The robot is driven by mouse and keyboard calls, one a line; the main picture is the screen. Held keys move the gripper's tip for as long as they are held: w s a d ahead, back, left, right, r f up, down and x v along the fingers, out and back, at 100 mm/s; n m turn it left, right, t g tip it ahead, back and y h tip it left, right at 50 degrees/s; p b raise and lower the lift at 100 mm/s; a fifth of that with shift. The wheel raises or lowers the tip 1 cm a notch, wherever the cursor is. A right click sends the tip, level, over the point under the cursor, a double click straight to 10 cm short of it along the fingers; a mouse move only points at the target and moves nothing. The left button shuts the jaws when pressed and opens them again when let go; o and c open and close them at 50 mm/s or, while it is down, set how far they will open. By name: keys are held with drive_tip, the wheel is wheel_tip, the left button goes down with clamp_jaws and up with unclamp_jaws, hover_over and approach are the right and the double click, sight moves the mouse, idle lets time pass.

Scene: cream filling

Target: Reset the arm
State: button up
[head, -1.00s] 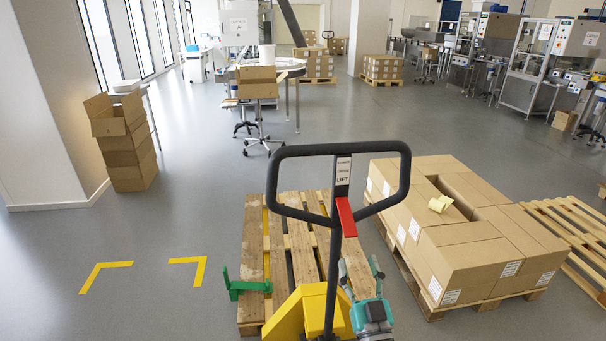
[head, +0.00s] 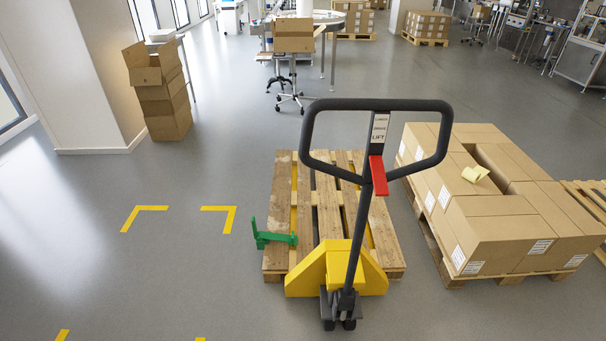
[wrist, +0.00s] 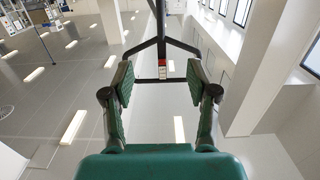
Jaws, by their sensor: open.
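My gripper (wrist: 160,84) shows in the wrist view with its two green-padded fingers spread apart and nothing between them touching the pads. The dark handle of a yellow pallet jack (head: 338,272) shows beyond the fingers in the wrist view (wrist: 180,43). The gap between gripper and handle is hard to judge. In the head view the handle stands upright with a red lever (head: 378,175) and a label. My gripper is not visible in the head view.
The jack stands at an empty wooden pallet (head: 280,197) with a green bracket (head: 272,238) at its left side. A loaded pallet of cartons (head: 500,238) is to the right. Stacked boxes (head: 163,100) stand by the left column. Floor with yellow corner marks (head: 147,208) is clear at left.

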drive_tip(key=s+r+g, duration=0.1)
drive_tip(key=s+g, duration=0.1)
drive_tip(key=s, duration=1.2)
drive_tip(key=shift+s+r+g, duration=0.3)
drive_tip(key=shift+r, duration=0.05)
